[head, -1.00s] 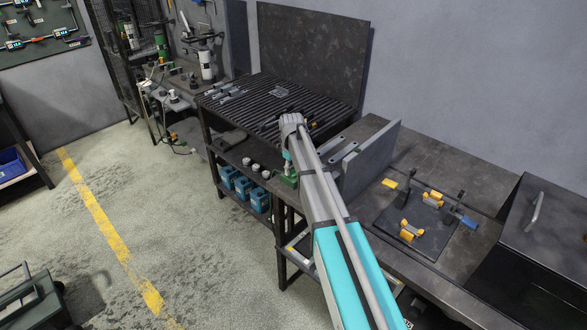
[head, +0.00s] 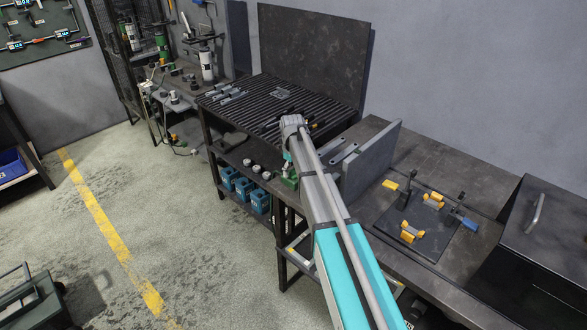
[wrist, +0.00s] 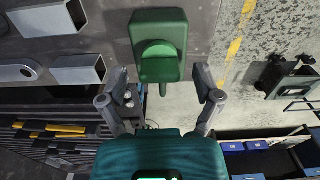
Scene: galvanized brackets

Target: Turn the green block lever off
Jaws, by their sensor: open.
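The green block (wrist: 159,22) sits at the table's edge, in the upper middle of the wrist view. A rounded green part (wrist: 160,62) stands out from its near half; I cannot tell its turned position. In the head view a little of the green block (head: 289,178) shows beside my arm. My gripper (wrist: 161,84) is open and empty, its two fingers apart on either side below the block's near end. It does not visibly touch the block.
Grey square tubes (wrist: 78,70) lie left of the block in the wrist view. An upright grey plate (head: 371,163) stands right of my arm. A slatted table (head: 245,108) holds metal parts, with blue boxes (head: 259,200) below. The floor (head: 190,220) at left is open.

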